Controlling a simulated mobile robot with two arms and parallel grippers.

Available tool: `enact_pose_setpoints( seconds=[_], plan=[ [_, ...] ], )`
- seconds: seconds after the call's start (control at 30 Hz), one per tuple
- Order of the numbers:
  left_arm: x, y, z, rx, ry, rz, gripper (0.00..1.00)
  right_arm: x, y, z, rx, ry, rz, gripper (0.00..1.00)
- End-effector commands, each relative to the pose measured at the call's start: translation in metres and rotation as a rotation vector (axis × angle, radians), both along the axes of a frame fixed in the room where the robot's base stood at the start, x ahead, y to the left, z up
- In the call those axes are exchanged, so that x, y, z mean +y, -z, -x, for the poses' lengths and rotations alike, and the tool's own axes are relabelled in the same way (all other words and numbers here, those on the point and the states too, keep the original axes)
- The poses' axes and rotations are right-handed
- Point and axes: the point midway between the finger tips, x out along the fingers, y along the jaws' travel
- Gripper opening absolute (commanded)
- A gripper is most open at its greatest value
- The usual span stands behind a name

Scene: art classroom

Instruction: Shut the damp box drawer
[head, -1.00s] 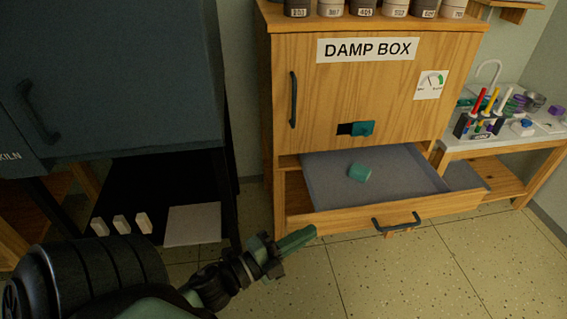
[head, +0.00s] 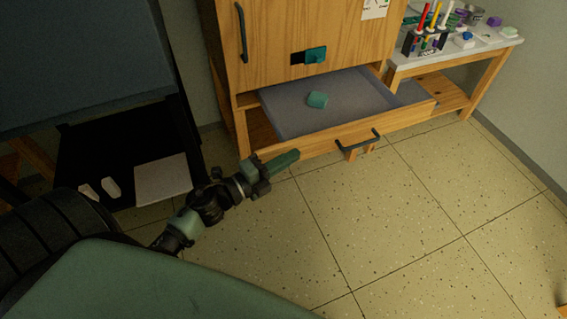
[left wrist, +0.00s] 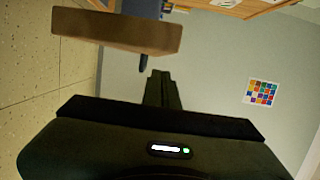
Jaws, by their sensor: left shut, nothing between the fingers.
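The damp box (head: 280,54) is a wooden cabinet at the top of the head view. Its drawer (head: 345,134) is pulled out below the door, with a grey inside and a dark handle (head: 358,144) on the front. My left gripper (head: 284,160) is shut and empty, in front of the drawer's left part and left of the handle. In the left wrist view, the shut fingers (left wrist: 161,88) point toward a wooden panel, likely the drawer front (left wrist: 120,34). My right gripper is not in view.
A dark kiln (head: 75,60) on a black stand is at the left, with pale slabs (head: 162,180) on its lower shelf. A table (head: 460,50) with pens and tools stands at the right. The tiled floor (head: 420,220) before the drawer is clear.

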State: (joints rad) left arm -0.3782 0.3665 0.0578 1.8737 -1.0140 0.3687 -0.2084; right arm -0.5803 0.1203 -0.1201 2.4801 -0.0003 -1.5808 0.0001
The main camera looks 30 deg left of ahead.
Motion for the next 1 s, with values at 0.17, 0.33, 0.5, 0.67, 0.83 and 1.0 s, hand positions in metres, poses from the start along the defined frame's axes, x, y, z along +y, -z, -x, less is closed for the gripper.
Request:
enact_pose_setpoints(
  seconds=[0.17,0.33,0.5,0.67,0.83,1.0],
  plan=[
    [0.011,0.0,-0.008,0.0,0.0,0.0,0.0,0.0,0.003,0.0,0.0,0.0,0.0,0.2],
    [0.012,0.0,-0.009,0.0,0.0,0.001,0.0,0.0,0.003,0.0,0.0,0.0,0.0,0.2],
    [0.012,0.0,-0.009,-0.001,0.0,0.001,0.0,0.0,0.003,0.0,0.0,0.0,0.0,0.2],
    [0.015,0.0,-0.011,-0.001,0.0,0.0,0.0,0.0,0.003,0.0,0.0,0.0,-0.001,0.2],
    [0.029,0.0,-0.022,-0.001,0.0,-0.002,0.0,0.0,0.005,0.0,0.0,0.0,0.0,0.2],
    [0.057,0.0,-0.044,-0.002,-0.002,-0.005,0.0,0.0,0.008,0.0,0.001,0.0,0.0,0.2]
  ],
)
